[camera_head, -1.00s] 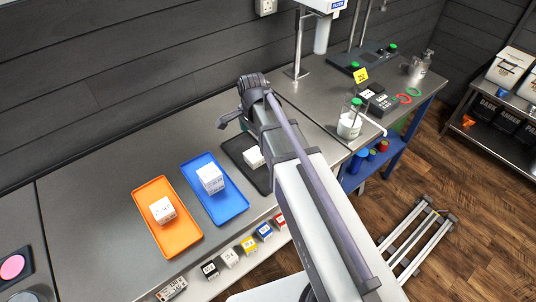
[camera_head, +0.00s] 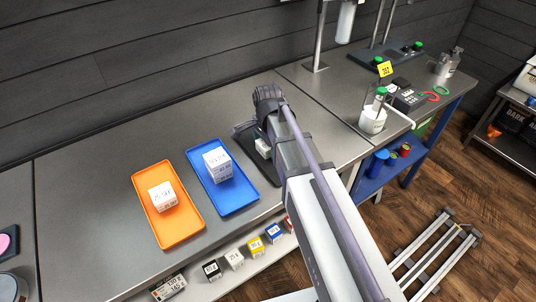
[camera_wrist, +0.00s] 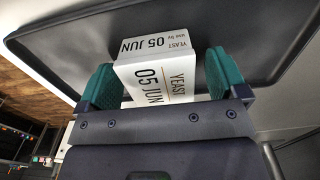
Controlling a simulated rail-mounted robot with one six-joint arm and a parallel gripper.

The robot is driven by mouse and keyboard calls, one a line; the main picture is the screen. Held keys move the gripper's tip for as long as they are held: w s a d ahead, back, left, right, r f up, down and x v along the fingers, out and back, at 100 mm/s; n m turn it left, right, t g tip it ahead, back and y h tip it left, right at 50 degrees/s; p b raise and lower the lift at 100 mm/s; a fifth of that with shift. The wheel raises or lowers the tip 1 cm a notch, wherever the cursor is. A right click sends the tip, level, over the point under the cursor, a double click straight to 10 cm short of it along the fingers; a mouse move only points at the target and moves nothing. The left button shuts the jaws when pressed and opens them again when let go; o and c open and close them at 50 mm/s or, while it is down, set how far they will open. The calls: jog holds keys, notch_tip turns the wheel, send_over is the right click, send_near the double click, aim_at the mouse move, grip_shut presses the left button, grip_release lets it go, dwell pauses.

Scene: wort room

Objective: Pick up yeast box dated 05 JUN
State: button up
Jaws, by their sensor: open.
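The yeast box (camera_wrist: 165,70) is white, with "YEAST" and "05 JUN" in dark print on two of its faces in the wrist view. It sits on a dark tray (camera_wrist: 110,30). My gripper (camera_wrist: 162,85) is open, with one green finger on each side of the box. I cannot tell whether either finger touches it. In the head view the box (camera_head: 263,148) shows only partly beside my arm, on the black tray (camera_head: 268,174). My arm hides much of that tray and the fingers there.
A blue tray (camera_head: 239,207) with a white box (camera_head: 217,165) lies left of the black tray. An orange tray (camera_head: 178,236) with another white box (camera_head: 162,197) lies further left. A white jar (camera_head: 372,120) stands to the right. Small coloured boxes (camera_head: 256,247) line a lower shelf.

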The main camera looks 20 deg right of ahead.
jog(key=shift+r, duration=0.15)
jog(key=shift+c, duration=0.2)
jog(key=c, duration=1)
notch_tip(320, 180, up, 10)
jog(key=p, duration=1)
jog(key=shift+r+p, duration=0.2)
jog(key=shift+p, duration=0.15)
